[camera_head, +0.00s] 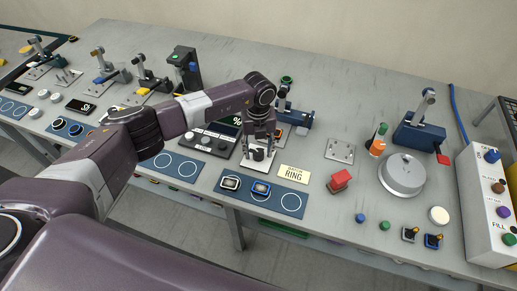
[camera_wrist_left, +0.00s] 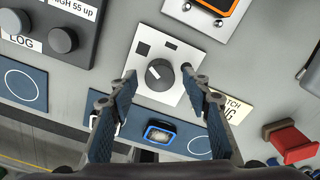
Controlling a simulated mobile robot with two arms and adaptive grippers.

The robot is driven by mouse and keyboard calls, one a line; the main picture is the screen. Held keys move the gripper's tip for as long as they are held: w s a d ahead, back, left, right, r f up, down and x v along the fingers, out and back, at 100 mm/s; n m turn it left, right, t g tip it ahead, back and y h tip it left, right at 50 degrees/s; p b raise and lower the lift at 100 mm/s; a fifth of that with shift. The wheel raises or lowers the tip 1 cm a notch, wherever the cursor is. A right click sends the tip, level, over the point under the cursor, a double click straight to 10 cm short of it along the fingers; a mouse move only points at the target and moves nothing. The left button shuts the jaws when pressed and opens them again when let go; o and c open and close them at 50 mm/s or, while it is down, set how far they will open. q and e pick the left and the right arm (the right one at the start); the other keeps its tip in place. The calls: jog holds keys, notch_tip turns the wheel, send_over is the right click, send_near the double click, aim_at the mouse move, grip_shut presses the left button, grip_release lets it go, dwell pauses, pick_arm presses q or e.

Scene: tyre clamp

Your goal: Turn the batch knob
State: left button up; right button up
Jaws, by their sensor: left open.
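The batch knob (camera_wrist_left: 160,74) is a dark round knob with a light pointer line, on a white square plate (camera_wrist_left: 150,98) with two dark marks. In the left wrist view it lies between the fingertips of my left gripper (camera_wrist_left: 158,75), with a gap on either side. The gripper is open and empty. In the head view my left gripper (camera_head: 260,138) points down over the white plate (camera_head: 259,160), and the knob is mostly hidden by it. A cream label (camera_head: 294,173), partly reading "RING", lies to the right of the plate. My right gripper is not in view.
A blue mat (camera_head: 291,202) with watch-like pieces lies in front of the plate. A dark control panel (camera_head: 209,141) stands to its left and a blue clamp (camera_head: 297,115) behind. A red block (camera_head: 340,180) and a round grey disc (camera_head: 402,176) are to the right.

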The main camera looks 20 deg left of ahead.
pick_arm(q)
jog(key=c, duration=1.1)
jog(key=shift+f+m+b, duration=0.15)
jog(key=shift+m+b, duration=0.35)
jog(key=shift+b, duration=0.25)
jog(key=shift+c, duration=0.2)
jog(key=m+b, duration=1.4)
jog(key=b, duration=0.1)
jog(key=shift+w+a, duration=0.1)
jog(key=shift+a, duration=0.1)
jog(key=m+b, duration=0.3)
jog(key=m, duration=0.1)
jog(key=shift+m, duration=0.3)
jog(key=m+b, duration=0.1)
jog(key=m, duration=0.1)
jog(key=m+b, duration=0.1)
jog(key=m, duration=0.1)
jog(key=shift+w+r, duration=0.1)
jog(key=shift+r, duration=0.1)
jog(key=shift+b, duration=0.3)
jog(key=o, duration=1.1)
